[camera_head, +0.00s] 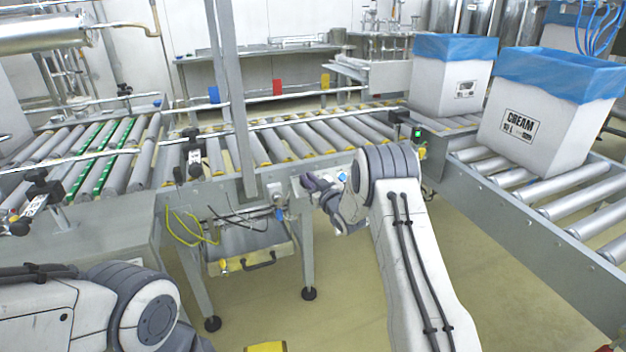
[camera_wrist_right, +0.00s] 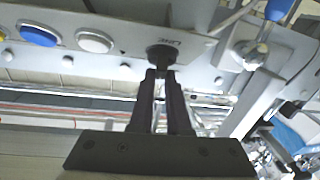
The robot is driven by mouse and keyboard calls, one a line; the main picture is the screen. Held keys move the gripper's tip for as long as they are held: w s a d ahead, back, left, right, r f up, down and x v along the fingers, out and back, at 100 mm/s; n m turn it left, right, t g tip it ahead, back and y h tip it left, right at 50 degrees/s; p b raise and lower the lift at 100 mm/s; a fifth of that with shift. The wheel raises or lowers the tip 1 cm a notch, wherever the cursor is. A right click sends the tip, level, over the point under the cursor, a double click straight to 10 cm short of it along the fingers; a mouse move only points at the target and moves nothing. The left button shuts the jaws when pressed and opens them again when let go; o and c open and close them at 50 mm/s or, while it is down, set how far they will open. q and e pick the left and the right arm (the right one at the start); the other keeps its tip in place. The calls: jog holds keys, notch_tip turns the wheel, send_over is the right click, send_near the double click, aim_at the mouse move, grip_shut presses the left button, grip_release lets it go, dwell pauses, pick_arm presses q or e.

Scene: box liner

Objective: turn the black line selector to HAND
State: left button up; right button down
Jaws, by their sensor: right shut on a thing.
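The black line selector (camera_wrist_right: 162,52) is on a grey panel at the top middle of the right wrist view, beside a small label that appears upside down. My right gripper (camera_wrist_right: 161,76) has its two dark fingers closed on the selector's handle. In the head view my right gripper (camera_head: 309,184) reaches left to the front of the conveyor frame, and the selector is too small or hidden to make out there. I cannot read a HAND mark or the selector's setting. My left arm shows at the lower left, but its gripper is out of view.
A blue button (camera_wrist_right: 38,35) and a white button (camera_wrist_right: 95,40) share the panel. The roller conveyor (camera_head: 285,140) runs above the work spot. The lined CREAM box (camera_head: 548,125) and another lined box (camera_head: 447,88) stand on rollers at right. Cables hang under the conveyor.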

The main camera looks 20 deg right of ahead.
jog(key=n+y, duration=0.1)
jog(key=n, duration=0.1)
jog(key=n+g+y, duration=0.1)
jog(key=shift+d+r+y+p, duration=0.15)
jog(key=shift+d+y+p, duration=0.15)
jog(key=shift+p, duration=0.1)
jog(key=shift+n+g+y+p, duration=0.55)
jog(key=shift+n+g+y, duration=0.3)
jog(key=shift+n, duration=0.7)
jog(key=shift+n+g+y+p, duration=0.6)
jog(key=shift+n+y, duration=0.35)
jog(key=shift+n, duration=0.6)
jog(key=shift+g, duration=0.25)
jog(key=c, duration=0.9)
grip_release()
jog(key=shift+d, duration=0.1)
jog(key=shift+a, duration=0.2)
